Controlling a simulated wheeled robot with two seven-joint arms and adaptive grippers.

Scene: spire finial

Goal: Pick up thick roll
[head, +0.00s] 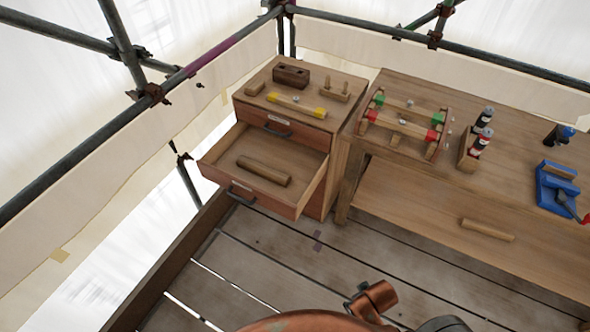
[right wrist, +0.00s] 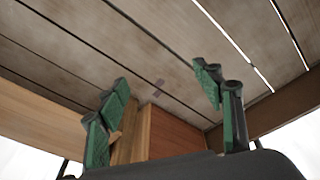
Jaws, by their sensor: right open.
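A thick wooden roll (head: 264,170) lies on its side in the open drawer (head: 222,165) of the wooden cabinet, in the head view. A thinner wooden roll (head: 487,230) lies on the lower shelf of the workbench. My right gripper (right wrist: 163,82) is open and empty in the right wrist view, its green-padded fingers wide apart. Plank floor and wooden furniture show beyond the fingers, and no roll lies between them. The head view shows neither gripper's fingers.
The cabinet top (head: 330,72) holds a dark block, a yellow-ended piece and small wooden parts. The workbench (head: 450,105) carries a wooden frame with red and green clamps, bottles and a blue vise (head: 556,188). The plank floor (head: 290,255) before the drawer is mostly clear. Scaffold poles (head: 100,126) stand left.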

